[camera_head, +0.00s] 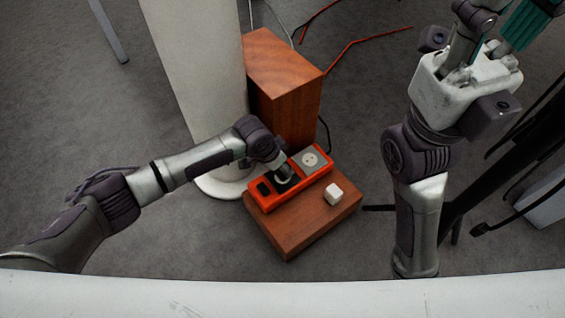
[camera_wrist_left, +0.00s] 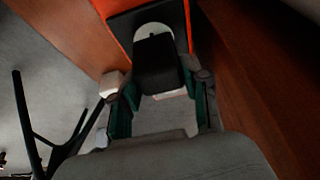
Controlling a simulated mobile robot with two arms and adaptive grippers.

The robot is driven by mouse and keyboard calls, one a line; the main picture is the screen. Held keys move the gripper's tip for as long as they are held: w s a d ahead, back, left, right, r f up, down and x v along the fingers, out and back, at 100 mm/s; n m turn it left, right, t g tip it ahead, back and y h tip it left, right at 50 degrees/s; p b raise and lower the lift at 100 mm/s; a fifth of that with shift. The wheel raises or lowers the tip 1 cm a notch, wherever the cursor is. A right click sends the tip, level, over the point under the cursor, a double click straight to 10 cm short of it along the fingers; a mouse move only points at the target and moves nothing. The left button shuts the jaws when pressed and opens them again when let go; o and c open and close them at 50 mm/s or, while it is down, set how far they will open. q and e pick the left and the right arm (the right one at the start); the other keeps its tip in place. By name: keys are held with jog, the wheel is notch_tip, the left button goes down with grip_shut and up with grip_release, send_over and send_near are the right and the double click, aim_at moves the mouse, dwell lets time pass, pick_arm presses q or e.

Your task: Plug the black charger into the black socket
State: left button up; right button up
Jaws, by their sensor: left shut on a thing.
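The black charger (camera_wrist_left: 157,64) is between the green fingers of my left gripper (camera_wrist_left: 160,104), which is shut on it. The charger is in front of the black socket (camera_wrist_left: 122,24), whose pale round face shows behind it. I cannot tell whether the charger touches the socket or how far its pins are in. In the head view my left gripper (camera_head: 283,176) is over the black socket (camera_head: 291,184) in the middle of the orange power strip (camera_head: 269,203) and mostly hides the charger. My right gripper (camera_head: 500,35) is raised at the upper right; its fingertips are not clear.
The strip lies on a low wooden block (camera_head: 300,228). A white cube (camera_head: 333,194) stands on the block, right of the strip. A pale socket (camera_head: 312,159) fills the strip's right end. A taller wooden box (camera_head: 288,90) and white column (camera_head: 195,70) stand behind.

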pick_arm(q)
jog(key=shift+f, duration=0.6)
jog(key=o, duration=1.2)
jog(key=shift+c, duration=0.2)
jog(key=v, duration=1.2)
jog(key=shift+d+r, duration=0.1)
jog(key=shift+d, duration=0.05)
